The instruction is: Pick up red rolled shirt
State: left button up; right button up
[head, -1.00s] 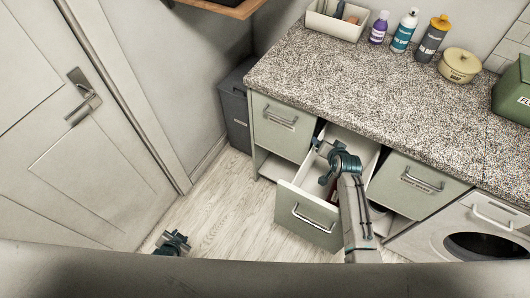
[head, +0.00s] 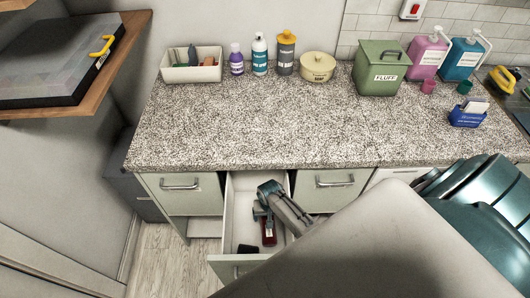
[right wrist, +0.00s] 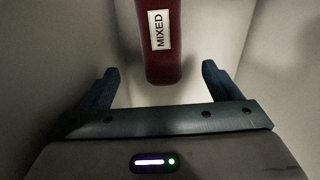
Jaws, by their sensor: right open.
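The red rolled shirt (head: 268,232) lies in the open drawer (head: 229,215) under the counter. In the right wrist view it is a dark red roll (right wrist: 175,62) with a white "MIXED" label, running in from the top edge. My right gripper (head: 262,214) is down inside the drawer, over the near part of the roll. In the right wrist view my right gripper (right wrist: 160,68) is open, with one finger on each side of the roll's near end and a visible gap at both sides. My left gripper is out of view.
A dark item (head: 248,249) lies in the drawer near its front. Drawer walls stand close around my right gripper. The speckled counter (head: 280,130) overhangs behind; bottles, a green box (head: 379,70) and a white tray (head: 191,72) stand along its back. Closed drawers flank the open one.

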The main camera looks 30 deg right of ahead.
notch_tip(320, 180, down, 5)
jog(key=shift+d+r, duration=0.1)
jog(key=shift+r, duration=0.05)
jog(key=shift+f, duration=0.85)
jog(key=shift+s+a+f+b, duration=0.15)
jog(key=shift+f+b, duration=0.3)
jog(key=shift+f, duration=0.55)
jog(key=shift+a+f+b, duration=0.15)
jog(key=shift+f+b, duration=0.25)
jog(key=shift+f, duration=0.6)
jog(key=c, duration=1.1)
jog(key=shift+c, duration=0.3)
jog(key=shift+r, duration=0.1)
